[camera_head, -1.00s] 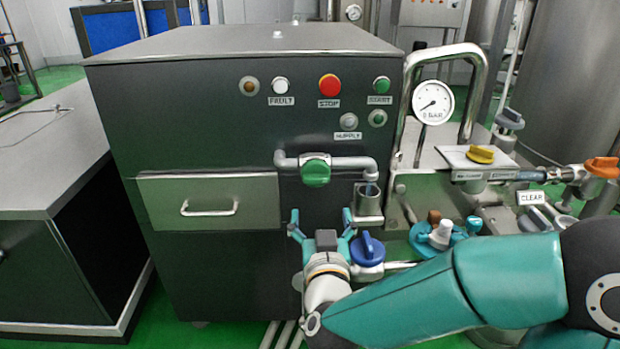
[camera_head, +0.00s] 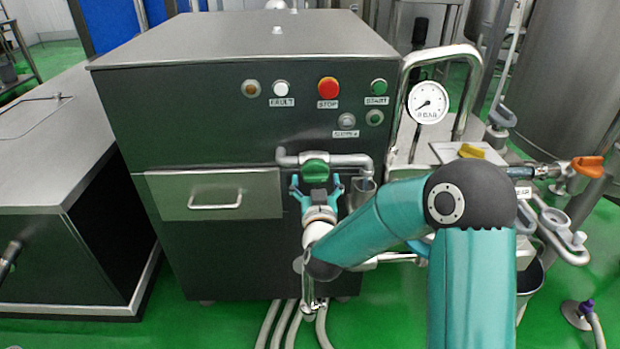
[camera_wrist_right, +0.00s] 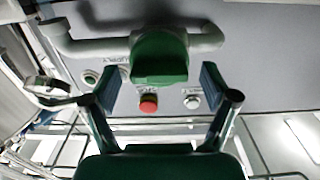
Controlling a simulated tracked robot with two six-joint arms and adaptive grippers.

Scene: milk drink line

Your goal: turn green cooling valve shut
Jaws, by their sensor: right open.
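The green cooling valve (camera_head: 315,171) sits on a grey pipe on the front of the dark machine cabinet, above and right of the drawer. My right gripper (camera_head: 317,187) is just below and in front of it, with its teal fingers spread and empty. In the right wrist view, the green valve knob (camera_wrist_right: 160,57) is large, just beyond the gap between the open fingertips (camera_wrist_right: 158,87). I see no contact between fingers and knob. My left gripper is not in view.
The red stop button (camera_head: 328,87) and other buttons are above the valve. A drawer handle (camera_head: 215,203) juts out at left. A pressure gauge (camera_head: 428,103) stands at right.

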